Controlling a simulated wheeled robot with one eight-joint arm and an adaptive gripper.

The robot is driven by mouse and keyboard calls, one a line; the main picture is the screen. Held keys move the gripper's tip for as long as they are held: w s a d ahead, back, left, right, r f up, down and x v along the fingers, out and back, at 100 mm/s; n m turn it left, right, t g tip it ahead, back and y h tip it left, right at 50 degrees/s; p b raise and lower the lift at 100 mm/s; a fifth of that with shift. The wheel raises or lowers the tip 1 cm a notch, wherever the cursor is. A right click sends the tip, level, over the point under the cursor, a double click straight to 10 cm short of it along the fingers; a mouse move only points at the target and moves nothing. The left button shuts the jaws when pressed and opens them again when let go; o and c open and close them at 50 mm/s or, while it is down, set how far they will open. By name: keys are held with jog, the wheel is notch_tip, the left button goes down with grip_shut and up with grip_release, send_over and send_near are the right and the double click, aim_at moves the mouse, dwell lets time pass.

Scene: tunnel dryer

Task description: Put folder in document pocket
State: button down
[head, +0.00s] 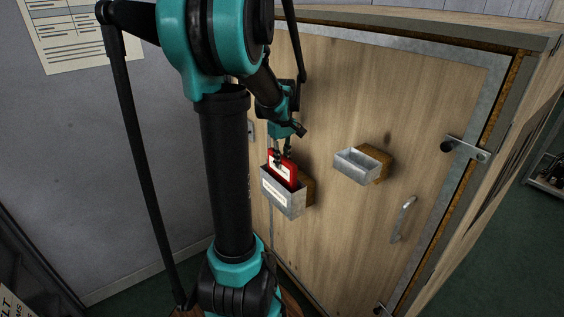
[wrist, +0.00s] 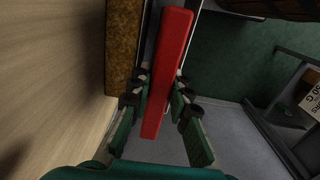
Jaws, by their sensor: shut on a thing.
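The red folder (head: 284,169) stands partly inside the metal document pocket (head: 285,200) on the wooden door; its lower part is hidden behind the pocket's front wall, which carries a white label. My gripper (head: 283,155) is above the pocket, shut on the folder's top edge. In the wrist view the red folder (wrist: 168,75) shows edge-on between the fingers of my gripper (wrist: 163,105). The pocket's metal rim lies around the folder there, partly hidden. I cannot tell whether the folder touches the pocket's bottom.
A second, empty metal tray (head: 357,166) is mounted to the right of the pocket. A door handle (head: 403,218) and a latch (head: 466,149) are farther right. A grey wall (head: 90,150) with a posted sheet (head: 75,30) stands on the left.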

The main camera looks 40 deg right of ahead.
jog(key=shift+f, duration=0.35)
jog(key=c, duration=1.4)
grip_release()
